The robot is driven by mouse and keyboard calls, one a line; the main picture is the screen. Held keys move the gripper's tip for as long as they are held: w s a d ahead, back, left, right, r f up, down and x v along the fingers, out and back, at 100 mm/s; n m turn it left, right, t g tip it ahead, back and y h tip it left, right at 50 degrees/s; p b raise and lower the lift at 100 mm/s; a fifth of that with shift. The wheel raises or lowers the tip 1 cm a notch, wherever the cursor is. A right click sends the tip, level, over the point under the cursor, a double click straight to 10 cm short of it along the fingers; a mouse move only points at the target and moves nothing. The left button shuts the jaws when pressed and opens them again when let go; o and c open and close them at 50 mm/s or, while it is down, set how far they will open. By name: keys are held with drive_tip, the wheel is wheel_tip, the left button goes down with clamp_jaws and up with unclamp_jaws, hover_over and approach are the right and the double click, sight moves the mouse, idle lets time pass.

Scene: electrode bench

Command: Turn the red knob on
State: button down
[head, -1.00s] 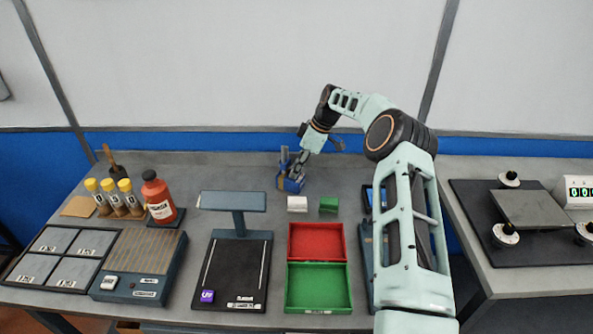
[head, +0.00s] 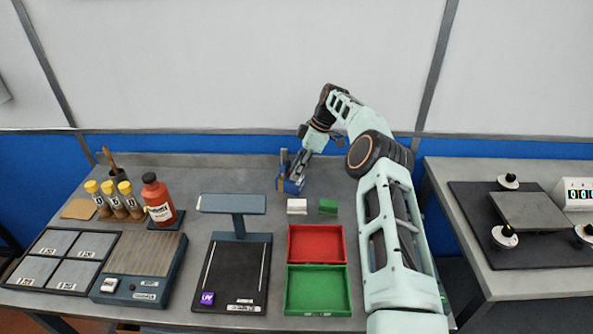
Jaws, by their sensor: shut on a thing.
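My gripper (head: 297,177) is at the back of the bench, at a small blue device (head: 291,187) with a short upright post. It is small in the picture and looks closed on part of this device. I cannot make out which part is between the fingers. No red knob shows clearly; the gripper or my arm may hide it.
A white block (head: 297,206) and a green block (head: 328,206) stand just in front of the device. Red (head: 316,228) and green (head: 290,290) trays lie nearer. An orange-red bottle (head: 157,198) and several yellow-capped vials stand left. My forearm covers the bench's right side.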

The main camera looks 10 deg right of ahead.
drive_tip(key=c, duration=1.8)
unclamp_jaws()
drive_tip(key=shift+m, duration=0.4)
